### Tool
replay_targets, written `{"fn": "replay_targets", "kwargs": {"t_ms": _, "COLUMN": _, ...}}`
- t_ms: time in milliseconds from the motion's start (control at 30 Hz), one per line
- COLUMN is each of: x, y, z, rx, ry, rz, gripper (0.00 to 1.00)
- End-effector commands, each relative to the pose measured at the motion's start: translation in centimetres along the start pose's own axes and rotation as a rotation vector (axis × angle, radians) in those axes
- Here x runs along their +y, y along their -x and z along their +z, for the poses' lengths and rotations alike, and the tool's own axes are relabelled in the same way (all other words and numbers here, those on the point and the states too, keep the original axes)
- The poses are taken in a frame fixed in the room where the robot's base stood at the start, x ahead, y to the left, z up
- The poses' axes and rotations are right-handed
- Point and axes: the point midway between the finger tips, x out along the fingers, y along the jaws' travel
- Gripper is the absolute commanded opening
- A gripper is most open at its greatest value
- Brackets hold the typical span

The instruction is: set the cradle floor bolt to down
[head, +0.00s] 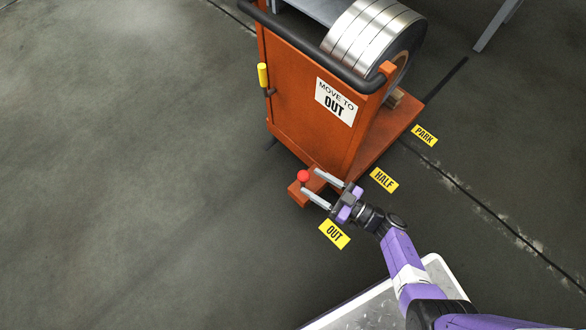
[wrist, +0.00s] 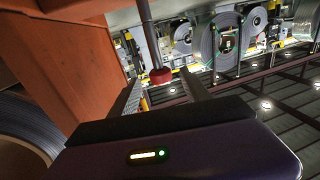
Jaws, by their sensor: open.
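The orange cradle cart (head: 300,90) stands on the dark floor with a "MOVE TO OUT" sign on its end panel. A red knob (head: 303,176), apparently the floor bolt's, is at its low front corner above a small orange bracket (head: 297,194). My gripper (head: 310,182) is open, its two fingers reaching to either side of the knob. In the wrist view, the red knob (wrist: 160,76) on its dark rod (wrist: 149,38) shows between the fingertips, not gripped. The bolt's lower end is hidden.
Yellow floor labels read OUT (head: 335,234), HALF (head: 384,180) and PARK (head: 425,135). A yellow-gripped handle (head: 263,76) is on the cart's left edge. Steel coils (head: 372,38) lie on the cart behind a black push bar (head: 315,50). Floor at left is clear.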

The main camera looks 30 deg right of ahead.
Motion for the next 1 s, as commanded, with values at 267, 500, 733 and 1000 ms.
{"fn": "replay_targets", "kwargs": {"t_ms": 267, "x": -0.1, "y": -4.0, "z": 0.0, "rx": 0.002, "ry": 0.003, "rz": -0.003, "gripper": 0.56}}
{"fn": "replay_targets", "kwargs": {"t_ms": 500, "x": 0.0, "y": -6.8, "z": 0.0, "rx": 0.001, "ry": 0.003, "rz": -0.001, "gripper": 0.56}}
{"fn": "replay_targets", "kwargs": {"t_ms": 733, "x": 0.0, "y": -7.3, "z": -0.1, "rx": 0.000, "ry": 0.002, "rz": 0.001, "gripper": 0.56}}
{"fn": "replay_targets", "kwargs": {"t_ms": 1000, "x": 0.0, "y": -7.3, "z": -0.1, "rx": 0.000, "ry": 0.002, "rz": 0.001, "gripper": 0.30}}
